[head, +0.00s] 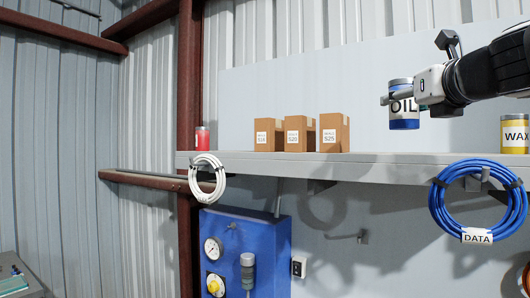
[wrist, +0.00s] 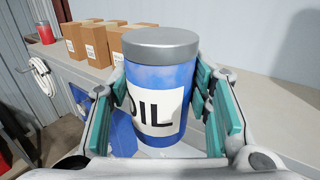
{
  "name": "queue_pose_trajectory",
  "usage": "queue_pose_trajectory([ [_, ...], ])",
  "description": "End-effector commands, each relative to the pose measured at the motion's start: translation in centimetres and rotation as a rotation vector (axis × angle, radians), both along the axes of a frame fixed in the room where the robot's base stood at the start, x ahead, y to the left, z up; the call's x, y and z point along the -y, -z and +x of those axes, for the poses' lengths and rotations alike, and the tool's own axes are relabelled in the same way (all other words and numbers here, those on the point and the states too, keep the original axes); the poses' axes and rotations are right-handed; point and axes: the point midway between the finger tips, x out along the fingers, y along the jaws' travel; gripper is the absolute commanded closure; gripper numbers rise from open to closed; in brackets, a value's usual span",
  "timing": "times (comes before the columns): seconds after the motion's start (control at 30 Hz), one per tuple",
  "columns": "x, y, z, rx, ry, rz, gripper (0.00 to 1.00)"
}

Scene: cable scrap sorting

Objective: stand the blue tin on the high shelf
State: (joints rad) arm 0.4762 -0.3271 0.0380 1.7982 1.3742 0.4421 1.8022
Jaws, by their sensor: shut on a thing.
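The blue tin (head: 404,120) has a grey lid and a white label reading OIL. My gripper (head: 408,101) is shut on it and holds it upright at the height of the high shelf (head: 390,170), with its base a little above the shelf's surface in the head view. In the wrist view the blue tin (wrist: 172,80) stands between the two teal-padded fingers of my gripper (wrist: 170,110). The shelf (wrist: 250,92) shows behind it.
Several things stand on the shelf: a red tin (head: 202,139), brown boxes (head: 299,134) and a yellow WAX tin (head: 514,136). White cable (head: 207,177) and blue DATA cable (head: 437,205) hang at its front. The shelf is clear between the boxes and the held tin.

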Motion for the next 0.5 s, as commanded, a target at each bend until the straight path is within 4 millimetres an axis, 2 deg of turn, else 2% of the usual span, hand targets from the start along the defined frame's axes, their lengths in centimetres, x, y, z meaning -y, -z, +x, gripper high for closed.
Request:
queue_pose_trajectory([
  [0.17,1.6,0.3,1.6,-0.002,0.001,0.002,0.96],
  [0.5,7.4,1.0,7.4,-0.003,0.001,0.003,0.96],
])
